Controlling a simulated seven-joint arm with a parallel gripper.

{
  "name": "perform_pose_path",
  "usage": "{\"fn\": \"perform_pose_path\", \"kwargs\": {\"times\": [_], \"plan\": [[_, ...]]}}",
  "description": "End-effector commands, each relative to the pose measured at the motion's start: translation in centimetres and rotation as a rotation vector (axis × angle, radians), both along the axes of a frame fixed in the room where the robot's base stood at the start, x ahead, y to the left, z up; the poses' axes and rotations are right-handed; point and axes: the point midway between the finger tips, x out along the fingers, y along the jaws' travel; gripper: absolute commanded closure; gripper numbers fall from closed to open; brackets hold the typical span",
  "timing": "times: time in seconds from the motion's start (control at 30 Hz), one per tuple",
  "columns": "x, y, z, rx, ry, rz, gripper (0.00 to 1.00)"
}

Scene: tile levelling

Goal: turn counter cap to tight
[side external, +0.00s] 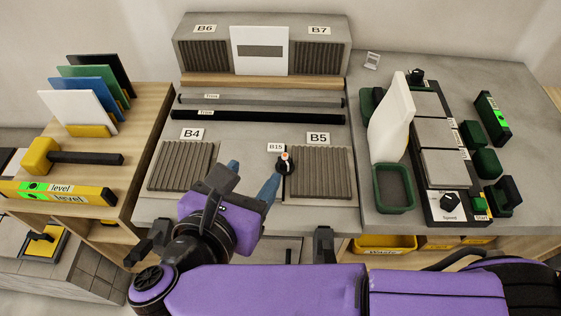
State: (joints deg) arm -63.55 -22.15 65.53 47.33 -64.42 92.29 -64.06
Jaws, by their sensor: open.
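A small black round cap (284,166) with a pale and reddish top sits by the B15 label, at the left edge of the ribbed B5 tile (321,172). It looks like the counter cap; any tightness marking is too small to read. My gripper (254,174) is open, its two blue fingers apart with nothing visible between them. The right finger is close to the cap's left side in the picture; I cannot tell if they touch. The ribbed B4 tile (182,166) lies to the left, partly near my wrist.
Dark and grey trim bars (260,116) lie behind the tiles. On the right are a white tilted panel (391,120), a green tray (393,197) and a device with a Speed knob (449,202). Bare grey worktop lies between the tiles.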

Motion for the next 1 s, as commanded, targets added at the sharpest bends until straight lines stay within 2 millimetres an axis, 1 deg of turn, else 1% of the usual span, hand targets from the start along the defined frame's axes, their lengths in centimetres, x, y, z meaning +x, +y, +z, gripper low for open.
{"fn": "perform_pose_path", "kwargs": {"times": [0.03, 0.2, 0.37, 0.5, 0.77, 0.87, 1.0], "plan": [[0.0, 0.0, 1.6, 0.006, -0.001, 0.0, 0.42], [0.0, 0.0, 6.9, 0.008, -0.001, -0.001, 0.42], [0.0, 0.0, 10.0, 0.005, 0.0, -0.001, 0.42], [0.9, -0.9, 8.6, 0.053, 0.075, -0.042, 0.42], [1.7, -2.7, 5.8, 0.18, 0.229, -0.152, 0.42], [1.8, -3.7, 4.6, 0.245, 0.302, -0.218, 0.42], [1.7, -5.5, 2.7, 0.37, 0.43, -0.366, 0.42]]}}
